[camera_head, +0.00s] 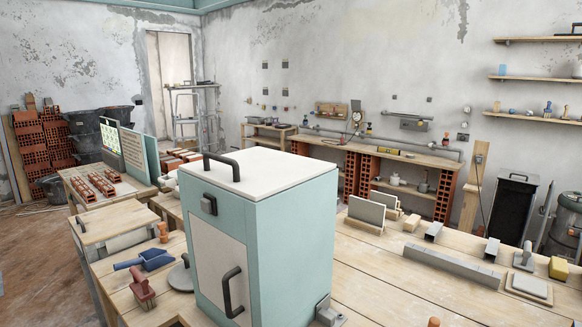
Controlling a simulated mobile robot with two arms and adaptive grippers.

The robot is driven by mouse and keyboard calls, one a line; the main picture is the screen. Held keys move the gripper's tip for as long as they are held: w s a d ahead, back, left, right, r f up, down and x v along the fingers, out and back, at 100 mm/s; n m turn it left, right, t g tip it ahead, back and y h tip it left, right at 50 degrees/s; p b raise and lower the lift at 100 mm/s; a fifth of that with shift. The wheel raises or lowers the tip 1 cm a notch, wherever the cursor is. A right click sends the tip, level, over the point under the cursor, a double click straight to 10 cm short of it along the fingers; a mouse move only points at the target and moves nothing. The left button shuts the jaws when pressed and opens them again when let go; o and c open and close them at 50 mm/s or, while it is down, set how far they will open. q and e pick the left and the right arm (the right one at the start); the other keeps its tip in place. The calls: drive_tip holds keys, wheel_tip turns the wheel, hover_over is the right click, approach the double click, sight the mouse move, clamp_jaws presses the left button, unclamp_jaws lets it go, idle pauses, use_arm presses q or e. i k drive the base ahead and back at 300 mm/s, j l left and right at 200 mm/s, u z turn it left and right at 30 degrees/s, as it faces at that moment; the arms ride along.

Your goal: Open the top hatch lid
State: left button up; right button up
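The top hatch lid (258,171) is a white flat panel on a pale teal box (297,240) that stands on the wooden workbench. The lid lies flat and shut on the box. A dark bar handle (222,164) is fixed near the lid's left edge. A dark latch (208,204) sits on the front face just under the lid. A white front door (218,258) with its own dark handle (232,291) is shut below it. Neither of my grippers shows in the head view.
Tools lie left of the box: a blue scoop (146,259), a red brush (142,288) and a grey disc (181,277). A long grey bar (450,265), a trowel (524,257) and small blocks lie to the right. Shelves and brick stacks stand behind.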

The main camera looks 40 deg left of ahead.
sight(256, 173)
drive_tip(key=u, duration=1.6)
drive_tip(key=k+l+u, duration=0.1)
drive_tip(key=u, duration=0.3)
drive_tip(key=k+u, duration=0.15)
drive_tip(key=u, duration=0.25)
